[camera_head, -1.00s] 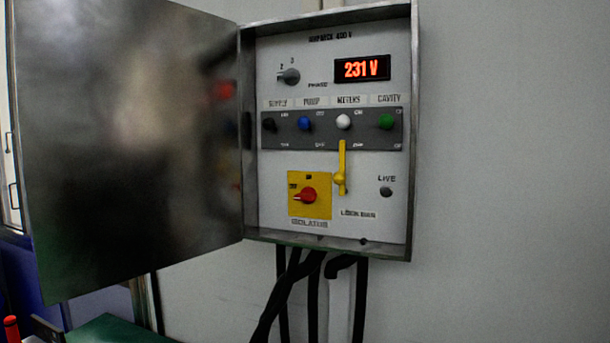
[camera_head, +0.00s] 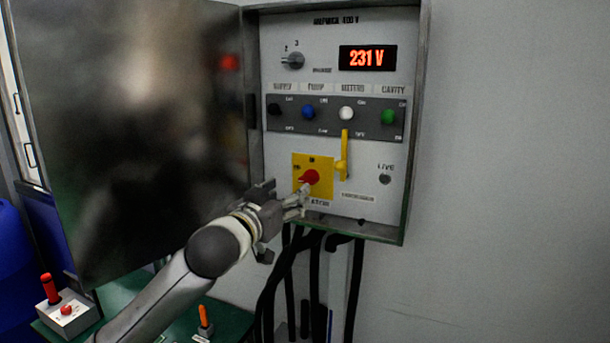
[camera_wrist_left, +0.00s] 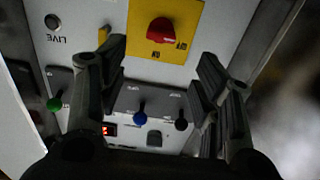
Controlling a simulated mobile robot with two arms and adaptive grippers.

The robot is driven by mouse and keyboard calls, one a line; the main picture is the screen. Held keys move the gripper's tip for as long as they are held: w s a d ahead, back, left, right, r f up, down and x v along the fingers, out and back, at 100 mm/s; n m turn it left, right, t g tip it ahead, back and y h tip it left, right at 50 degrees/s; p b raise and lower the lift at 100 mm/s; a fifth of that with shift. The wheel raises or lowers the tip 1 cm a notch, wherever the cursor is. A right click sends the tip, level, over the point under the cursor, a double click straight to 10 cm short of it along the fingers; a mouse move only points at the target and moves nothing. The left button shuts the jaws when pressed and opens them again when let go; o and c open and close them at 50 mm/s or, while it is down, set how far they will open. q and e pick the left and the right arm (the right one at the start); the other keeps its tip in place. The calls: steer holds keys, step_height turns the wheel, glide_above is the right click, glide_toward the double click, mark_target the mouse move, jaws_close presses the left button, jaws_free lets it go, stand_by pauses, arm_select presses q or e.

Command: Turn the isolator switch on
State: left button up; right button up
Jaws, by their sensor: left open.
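The isolator switch is a red knob (camera_head: 309,178) on a yellow plate (camera_head: 299,160), low on the panel inside an open wall cabinet. My left gripper (camera_head: 302,199) is just below and in front of the knob in the head view, partly covering the plate's lower edge and the label. In the left wrist view, the red knob (camera_wrist_left: 161,31) and yellow plate (camera_wrist_left: 188,20) lie beyond the two spread fingers (camera_wrist_left: 160,85), with nothing between the fingers. I cannot tell whether a finger touches the plate. My right gripper is not in view.
The open metal door (camera_head: 130,130) blocks the left. Black cables (camera_head: 289,280) hang below. A green table (camera_head: 228,322) holds a red-handled box (camera_head: 68,314).

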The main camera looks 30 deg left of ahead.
mark_target(305, 181)
arm_select(q)
steer(key=w+p, duration=0.1)
steer(key=w, duration=0.2)
steer(key=w+p, duration=0.1)
steer(key=w, duration=0.1)
steer(key=w+p, duration=0.2)
steer(key=w, duration=0.1)
steer(key=shift+w+a, duration=0.25)
steer(key=shift+w, duration=0.6)
steer(key=shift+w+f, duration=0.1)
steer(key=shift+w, duration=0.1)
steer(key=shift+c, duration=0.4)
steer(key=c, duration=0.7)
steer(key=shift+c, duration=1.2)
